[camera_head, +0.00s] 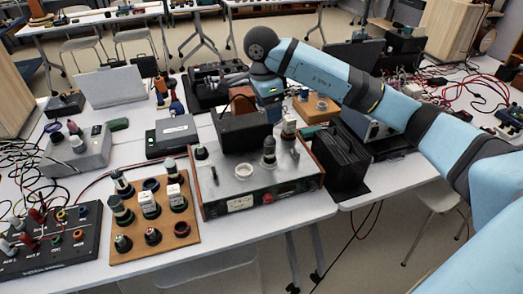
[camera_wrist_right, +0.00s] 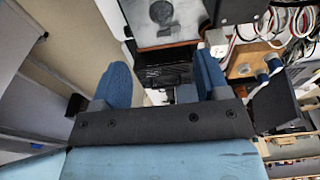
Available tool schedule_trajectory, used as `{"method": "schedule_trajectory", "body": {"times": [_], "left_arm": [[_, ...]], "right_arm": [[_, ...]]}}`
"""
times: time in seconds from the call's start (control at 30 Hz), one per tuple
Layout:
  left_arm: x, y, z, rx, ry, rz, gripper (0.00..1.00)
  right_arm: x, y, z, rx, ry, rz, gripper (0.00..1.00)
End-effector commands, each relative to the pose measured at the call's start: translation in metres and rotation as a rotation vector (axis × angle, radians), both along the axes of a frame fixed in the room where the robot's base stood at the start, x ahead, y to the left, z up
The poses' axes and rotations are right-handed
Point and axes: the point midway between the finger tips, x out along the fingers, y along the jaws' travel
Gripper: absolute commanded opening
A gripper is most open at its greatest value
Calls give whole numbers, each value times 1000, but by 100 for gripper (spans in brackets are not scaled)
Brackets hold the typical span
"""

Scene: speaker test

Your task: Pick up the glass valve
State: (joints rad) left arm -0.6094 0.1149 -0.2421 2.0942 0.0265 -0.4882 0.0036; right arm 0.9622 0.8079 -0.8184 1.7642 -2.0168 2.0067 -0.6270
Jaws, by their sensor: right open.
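I cannot tell for sure which thing is the glass valve. A dark valve-like piece (camera_head: 268,153) stands upright on the silver top of the wood-sided amplifier (camera_head: 225,183) in the head view. More valve-like pieces stand on a wooden board (camera_head: 128,247) to its left, some dark, some with white bodies. My right gripper (camera_head: 271,101) reaches in from the right, behind the amplifier. In the right wrist view its two blue fingers (camera_wrist_right: 164,78) are wide apart, with nothing held between them. A dark rounded piece (camera_wrist_right: 161,12) shows beyond them at the top. My left gripper is not in view.
A black box (camera_head: 244,131) stands on the amplifier's back. A black case (camera_head: 345,160) stands close on its right. A black panel with knobs (camera_head: 50,240) and loose cables lie at left. Red cables (camera_head: 470,85) tangle at right. Bare white table shows along the front edge.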

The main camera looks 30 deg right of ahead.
Motion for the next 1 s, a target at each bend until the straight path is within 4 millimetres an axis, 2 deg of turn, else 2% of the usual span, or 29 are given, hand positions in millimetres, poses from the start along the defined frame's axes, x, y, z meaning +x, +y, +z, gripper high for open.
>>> {"method": "schedule_trajectory", "body": {"times": [0.13, 0.33, 0.6, 0.9, 1.0], "left_arm": [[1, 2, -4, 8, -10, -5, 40], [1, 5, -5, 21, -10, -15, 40], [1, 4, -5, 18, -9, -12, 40], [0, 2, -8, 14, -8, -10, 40], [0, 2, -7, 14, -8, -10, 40]], "right_arm": [[-2, -2, -31, 2, 8, 0, 68], [-3, -6, -65, 3, 7, 0, 68], [-2, -8, -87, 4, 4, 1, 68], [2, -10, -129, 4, 5, 0, 68], [2, -10, -133, 5, 3, 2, 68]]}}
